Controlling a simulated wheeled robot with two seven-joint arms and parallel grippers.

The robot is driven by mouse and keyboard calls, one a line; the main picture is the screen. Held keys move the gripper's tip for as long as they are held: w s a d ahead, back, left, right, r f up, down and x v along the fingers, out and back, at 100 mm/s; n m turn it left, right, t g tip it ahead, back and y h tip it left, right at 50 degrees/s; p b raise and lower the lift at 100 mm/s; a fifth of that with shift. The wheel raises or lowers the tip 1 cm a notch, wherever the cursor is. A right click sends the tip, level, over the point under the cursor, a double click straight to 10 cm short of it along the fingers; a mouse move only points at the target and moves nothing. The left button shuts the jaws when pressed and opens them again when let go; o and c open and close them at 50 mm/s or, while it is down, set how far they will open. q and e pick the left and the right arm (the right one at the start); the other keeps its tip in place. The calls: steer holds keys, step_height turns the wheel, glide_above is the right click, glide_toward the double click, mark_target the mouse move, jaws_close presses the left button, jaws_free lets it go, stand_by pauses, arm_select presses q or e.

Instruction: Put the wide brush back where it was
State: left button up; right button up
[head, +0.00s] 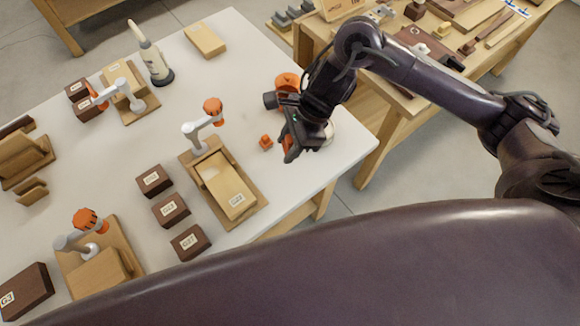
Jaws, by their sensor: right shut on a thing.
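My right gripper (291,147) reaches in from the right over the white table, near its right edge. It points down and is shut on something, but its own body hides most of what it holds. A bit of orange shows at its fingertips, and I cannot tell whether this is part of the held thing. I cannot make out the wide brush for certain. An orange thing (288,82) shows just behind the gripper, partly covered by it. A small orange block (266,142) lies on the table just left of the fingertips. My left gripper is not in view.
The white table (215,75) bears wooden fixtures with orange-knobbed clamps, such as one holding a labelled block (232,193). Dark labelled blocks (170,211) stand left of it. A wooden bench (365,145) with tools is at the right.

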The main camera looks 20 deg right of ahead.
steer(key=p, duration=0.1)
glide_above(283, 177)
steer(key=d, duration=0.2)
steer(key=f, duration=0.7)
steer(key=shift+a, duration=0.2)
step_height(283, 177, down, 5)
steer(key=shift+r+p, duration=0.1)
steer(key=shift+p, duration=0.3)
steer(key=shift+f+b, duration=0.3)
steer(key=o, duration=0.9)
steer(key=shift+r, duration=0.1)
steer(key=shift+r, duration=0.1)
